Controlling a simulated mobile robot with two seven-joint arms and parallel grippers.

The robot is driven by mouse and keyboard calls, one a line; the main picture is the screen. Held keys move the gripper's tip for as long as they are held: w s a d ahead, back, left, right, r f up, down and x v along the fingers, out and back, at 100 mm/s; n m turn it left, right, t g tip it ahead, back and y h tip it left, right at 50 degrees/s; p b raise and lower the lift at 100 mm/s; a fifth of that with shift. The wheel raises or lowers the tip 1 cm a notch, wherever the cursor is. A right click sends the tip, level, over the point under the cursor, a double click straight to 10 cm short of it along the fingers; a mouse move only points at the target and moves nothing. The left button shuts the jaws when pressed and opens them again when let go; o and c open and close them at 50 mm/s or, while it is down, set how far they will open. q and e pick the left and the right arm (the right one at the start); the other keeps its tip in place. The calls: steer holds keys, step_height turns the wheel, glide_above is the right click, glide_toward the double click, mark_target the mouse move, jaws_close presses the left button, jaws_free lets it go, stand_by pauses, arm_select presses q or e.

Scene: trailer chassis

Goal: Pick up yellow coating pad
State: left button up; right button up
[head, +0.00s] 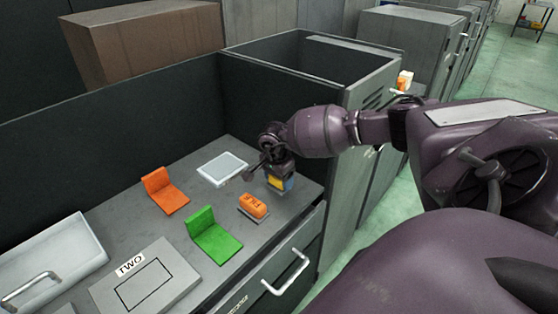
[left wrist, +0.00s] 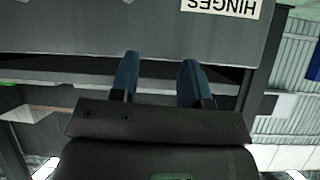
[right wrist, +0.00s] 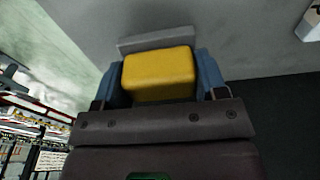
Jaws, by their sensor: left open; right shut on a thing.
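The yellow coating pad (right wrist: 158,74) is between the two blue fingers of my right gripper (right wrist: 160,82) in the right wrist view, with a grey plate edge behind it. In the head view the pad (head: 275,182) shows as a small yellow patch under my right gripper (head: 279,184), at the right end of the grey worktop. My right gripper is shut on it. I cannot tell whether the pad touches the worktop. My left gripper (left wrist: 160,78) is open and empty in the left wrist view, facing a grey surface with a "HINGES" label; it is not in the head view.
An orange hinge (head: 166,191), a green hinge (head: 214,236), a light tray (head: 222,168) and a plate labelled "TWO" (head: 146,284) lie on the worktop. A grey wall (head: 120,132) rises behind.

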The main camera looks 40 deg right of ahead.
step_height(320, 180, up, 18)
stand_by(0.3)
steer(key=shift+o, duration=1.4)
steer(key=shift+c, duration=0.6)
